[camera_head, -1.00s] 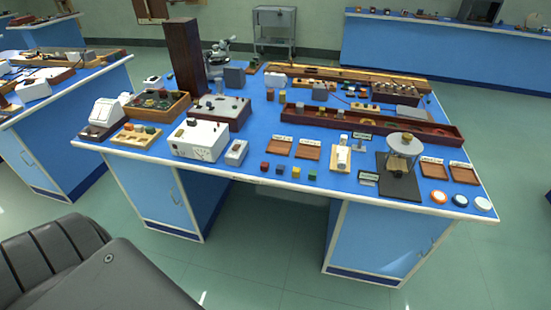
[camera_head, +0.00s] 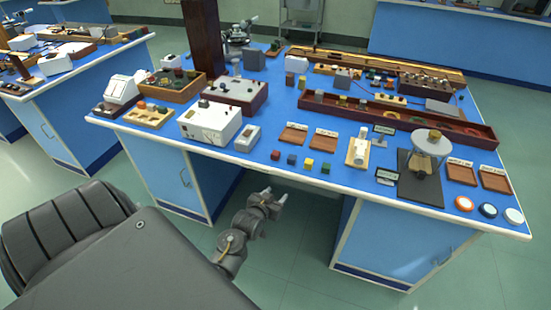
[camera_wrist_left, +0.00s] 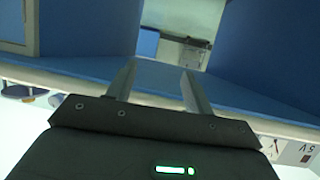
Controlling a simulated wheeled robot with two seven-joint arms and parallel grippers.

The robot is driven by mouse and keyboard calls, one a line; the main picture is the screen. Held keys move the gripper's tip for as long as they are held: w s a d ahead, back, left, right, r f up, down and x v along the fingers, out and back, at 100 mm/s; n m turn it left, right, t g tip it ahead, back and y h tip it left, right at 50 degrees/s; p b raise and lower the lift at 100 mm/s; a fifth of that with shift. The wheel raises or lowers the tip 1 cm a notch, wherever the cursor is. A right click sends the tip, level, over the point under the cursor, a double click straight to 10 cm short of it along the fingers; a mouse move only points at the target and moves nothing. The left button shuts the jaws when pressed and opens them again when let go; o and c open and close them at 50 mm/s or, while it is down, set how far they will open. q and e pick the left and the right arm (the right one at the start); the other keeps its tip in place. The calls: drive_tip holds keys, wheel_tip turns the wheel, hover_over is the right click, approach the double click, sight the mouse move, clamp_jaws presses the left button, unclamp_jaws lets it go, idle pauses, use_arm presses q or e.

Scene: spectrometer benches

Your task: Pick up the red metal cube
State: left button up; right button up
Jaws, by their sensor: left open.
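The red metal cube (camera_head: 275,155) sits near the front edge of the blue bench top (camera_head: 225,168), at the left end of a short row of cubes. Beside it to the right are a blue cube (camera_head: 291,160), a yellow cube (camera_head: 308,164) and a green cube (camera_head: 326,168). My left gripper (camera_head: 278,194) is open and empty, in front of the bench and apart from the cubes. In the left wrist view its two fingers (camera_wrist_left: 155,85) stand apart with nothing between them. The cube does not show there. My right gripper is not in view.
A stand on a black base (camera_head: 420,178) is to the right. The bench's front edge lies between gripper and cubes.

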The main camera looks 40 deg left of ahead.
use_arm(q)
drive_tip(key=n+t+y, duration=0.1)
drive_tip(key=t+y, duration=0.1)
approach(275, 154)
drive_tip(key=shift+w+a+f, duration=0.35)
drive_tip(key=shift+w+f, duration=0.4)
drive_tip(key=shift+a+r, duration=0.15)
drive_tip(key=shift+r, duration=0.2)
drive_tip(key=x, duration=0.4)
drive_tip(key=shift+w+a, duration=0.1)
drive_tip(key=shift+w, duration=0.25)
drive_tip(key=shift+w+a+f, duration=0.1)
drive_tip(key=shift+w+a, duration=0.05)
drive_tip(key=shift+w, duration=0.5)
drive_tip(key=p+x, duration=0.1)
drive_tip(key=x, duration=0.3)
drive_tip(key=shift+w, duration=0.4)
drive_tip(key=c, duration=1.1)
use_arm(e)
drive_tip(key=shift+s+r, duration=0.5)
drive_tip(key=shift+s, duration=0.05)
